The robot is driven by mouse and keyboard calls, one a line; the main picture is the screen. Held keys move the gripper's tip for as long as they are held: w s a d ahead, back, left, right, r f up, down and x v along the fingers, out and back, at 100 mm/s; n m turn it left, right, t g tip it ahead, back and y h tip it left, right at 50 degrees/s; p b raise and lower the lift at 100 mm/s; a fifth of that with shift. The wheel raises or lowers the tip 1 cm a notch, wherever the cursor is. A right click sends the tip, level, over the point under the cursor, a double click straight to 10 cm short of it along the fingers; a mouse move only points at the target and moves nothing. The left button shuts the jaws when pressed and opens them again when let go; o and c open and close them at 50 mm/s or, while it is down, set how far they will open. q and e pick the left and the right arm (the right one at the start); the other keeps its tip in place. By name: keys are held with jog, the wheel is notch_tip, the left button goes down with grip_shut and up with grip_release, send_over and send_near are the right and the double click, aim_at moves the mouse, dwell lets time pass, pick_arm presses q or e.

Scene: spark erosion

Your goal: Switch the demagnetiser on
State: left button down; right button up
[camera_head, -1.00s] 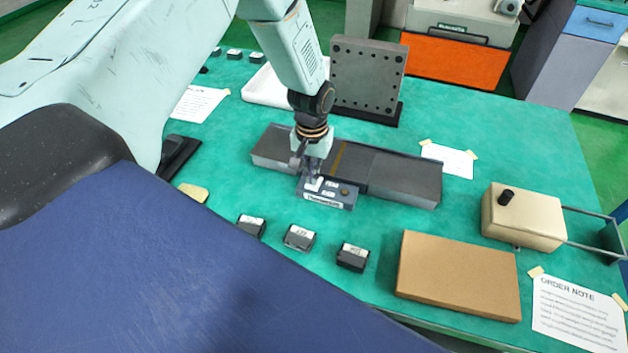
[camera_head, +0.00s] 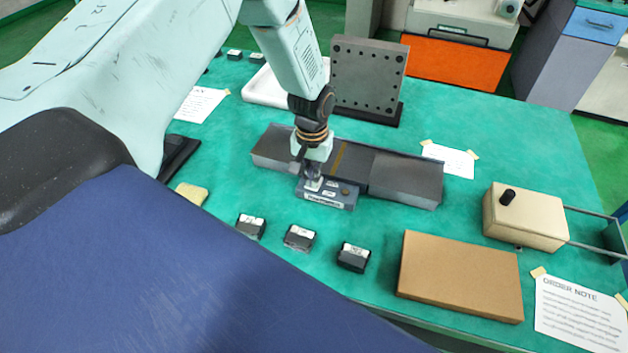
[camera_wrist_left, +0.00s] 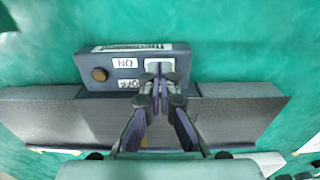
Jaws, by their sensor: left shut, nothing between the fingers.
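The demagnetiser is a long dark grey block (camera_head: 405,178) with a blue-grey control box (camera_head: 338,197) on its front side. In the left wrist view the control box (camera_wrist_left: 100,60) shows ON and OFF labels, a round brown knob (camera_wrist_left: 99,74) and a white rocker switch (camera_wrist_left: 160,65). My left gripper (camera_head: 313,183) points down onto the box. In the left wrist view its shut, empty fingertips (camera_wrist_left: 160,84) are at the rocker's edge beside the OFF label and hide part of it. I cannot tell whether they touch. My right gripper is not in view.
Several small dark labelled blocks (camera_head: 299,238) stand in front of the demagnetiser. A brown board (camera_head: 460,276) and a beige box (camera_head: 523,216) with a black knob are at right. A drilled plate (camera_head: 368,76) stands upright behind. Green bench is clear between them.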

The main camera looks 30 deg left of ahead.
pick_arm(q)
jog(key=shift+f, duration=0.15)
notch_tip(320, 180, up, 7)
jog(key=p, duration=0.6)
dwell(0.5)
jog(key=shift+f, duration=0.1)
